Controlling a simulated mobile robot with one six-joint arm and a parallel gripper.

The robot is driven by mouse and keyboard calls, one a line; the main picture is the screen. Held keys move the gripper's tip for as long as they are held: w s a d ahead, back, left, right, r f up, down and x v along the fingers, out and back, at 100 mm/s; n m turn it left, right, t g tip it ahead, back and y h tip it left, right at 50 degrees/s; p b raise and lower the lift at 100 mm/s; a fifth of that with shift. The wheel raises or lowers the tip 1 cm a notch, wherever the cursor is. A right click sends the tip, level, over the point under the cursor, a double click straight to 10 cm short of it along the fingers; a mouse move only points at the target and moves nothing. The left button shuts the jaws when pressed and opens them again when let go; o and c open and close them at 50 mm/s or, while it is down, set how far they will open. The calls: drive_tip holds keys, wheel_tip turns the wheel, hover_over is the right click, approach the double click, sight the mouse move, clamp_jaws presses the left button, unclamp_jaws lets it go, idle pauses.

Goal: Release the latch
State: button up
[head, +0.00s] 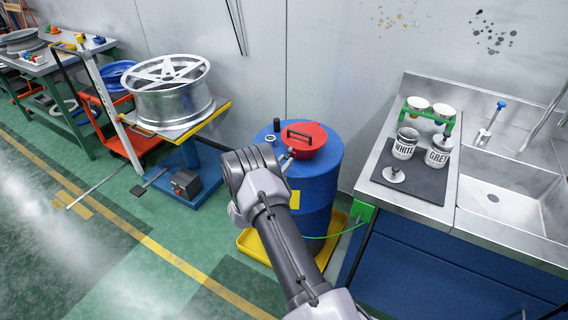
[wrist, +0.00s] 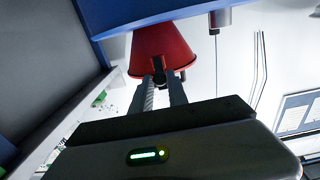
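A blue drum (head: 316,190) stands against the wall with a red funnel-like top (head: 309,146) that has a dark handle (head: 298,134). In the wrist view the red top (wrist: 163,48) tapers beside the drum's blue surface (wrist: 190,12). A small dark piece, which may be the latch (wrist: 160,74), shows at its rim between my fingertips. My gripper (wrist: 164,84) has its two fingers apart and reaches to the rim. I cannot tell whether the fingers touch the dark piece. In the head view my wrist hides most of the gripper.
The drum stands in a yellow tray (head: 250,245). A sink counter (head: 440,215) with cups and a dark mat is to the right. A silver wheel rim (head: 168,90) lies on a blue-based stand to the left. The green floor (head: 130,270) at the front left is open.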

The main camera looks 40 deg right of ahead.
clamp_jaws()
drive_tip(key=shift+f, duration=0.15)
drive_tip(key=shift+f+t+h, duration=0.6)
drive_tip(key=shift+f+h, duration=0.15)
drive_tip(key=shift+h, duration=0.6)
drive_tip(key=shift+f+t+h, duration=0.6)
drive_tip(key=shift+f+h, duration=0.1)
drive_tip(key=shift+h, duration=0.65)
drive_tip(key=o, duration=0.6)
unclamp_jaws()
